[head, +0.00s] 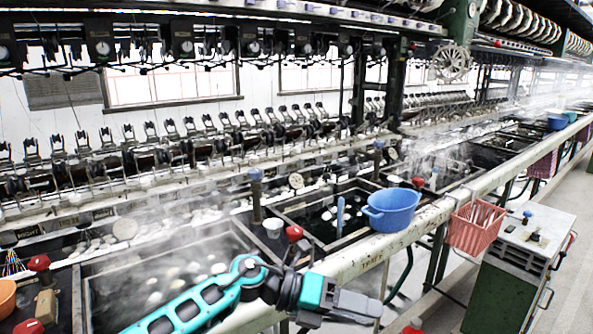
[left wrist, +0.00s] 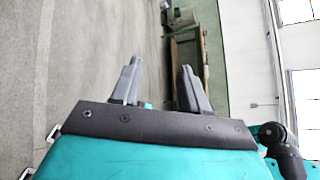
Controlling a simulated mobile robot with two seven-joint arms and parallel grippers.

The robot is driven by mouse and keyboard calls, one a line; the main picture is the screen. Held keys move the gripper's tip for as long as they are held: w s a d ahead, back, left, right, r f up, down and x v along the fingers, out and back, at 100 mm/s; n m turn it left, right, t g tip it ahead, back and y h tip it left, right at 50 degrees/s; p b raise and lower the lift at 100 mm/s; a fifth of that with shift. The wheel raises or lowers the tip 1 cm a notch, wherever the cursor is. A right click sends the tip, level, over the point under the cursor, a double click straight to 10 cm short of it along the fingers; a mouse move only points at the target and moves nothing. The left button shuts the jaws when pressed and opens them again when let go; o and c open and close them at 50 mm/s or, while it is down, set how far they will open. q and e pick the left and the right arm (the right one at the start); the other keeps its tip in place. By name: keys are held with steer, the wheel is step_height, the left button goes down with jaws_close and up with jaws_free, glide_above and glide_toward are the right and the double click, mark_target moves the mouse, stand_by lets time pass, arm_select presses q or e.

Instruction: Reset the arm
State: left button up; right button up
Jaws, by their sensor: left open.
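My left arm comes in from the bottom of the head view, teal and dark grey. Its gripper (head: 352,306) points right, in front of the basin bench's front rail (head: 385,250). In the left wrist view the two grey fingers of the left gripper (left wrist: 160,85) stand apart with nothing between them. Beyond them are the grey floor and a green and brown structure. My right gripper is in neither view.
Steaming basins (head: 160,270) with pale cocoons line the bench. A blue tub (head: 391,208) sits on its rim, and a red basket (head: 475,228) hangs from it. A green cabinet (head: 500,295) stands at right. The aisle floor (head: 570,270) looks clear.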

arm_select(q)
steer(key=s+a+f+n+t+y, duration=0.1)
steer(key=a+f+n+t+y, duration=0.2)
steer(key=n+t, duration=0.5)
steer(key=a+f+n+t, duration=0.2)
steer(key=a+n+t, duration=0.3)
steer(key=n, duration=0.6)
steer(key=s+a+f+n+t+y, duration=0.1)
steer(key=a+f+n+t+y, duration=0.3)
steer(key=n, duration=0.6)
steer(key=s+a+f+n+g+y, duration=0.4)
steer(key=s+a+f+n+y, duration=0.2)
steer(key=s+a+f+n, duration=0.5)
steer(key=s+a+f, duration=0.3)
steer(key=s+a, duration=0.1)
steer(key=a, duration=0.1)
steer(key=shift+s+n+g, duration=0.25)
steer(key=shift+n+g, duration=0.05)
